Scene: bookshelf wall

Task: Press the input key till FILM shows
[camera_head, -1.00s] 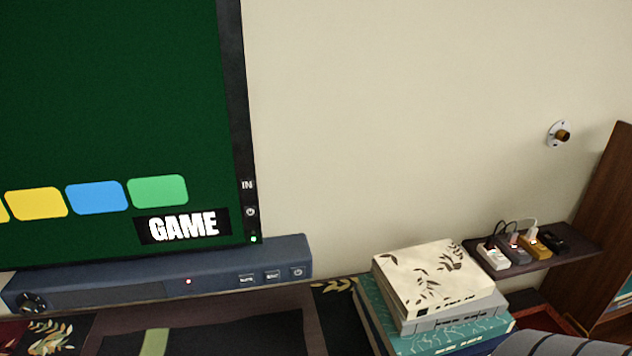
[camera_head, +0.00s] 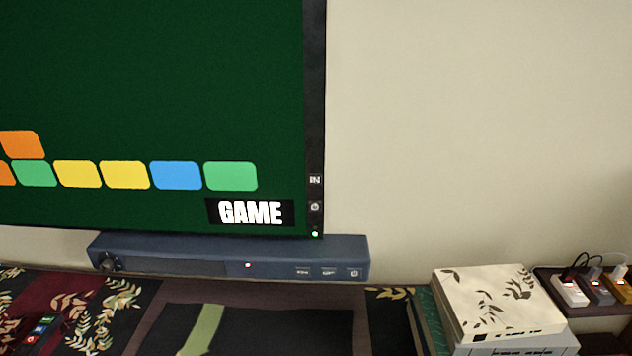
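The screen (camera_head: 150,90) fills the upper left of the head view. It is dark green with coloured tiles, and its label (camera_head: 250,212) reads GAME. On the screen's right bezel sits the IN key (camera_head: 315,180), with a power key (camera_head: 315,207) below it and a lit green light (camera_head: 315,234) under that. Neither of my grippers is in view.
A blue-grey soundbar (camera_head: 200,260) with its own keys and a red light stands below the screen. The wall right of the screen is bare.

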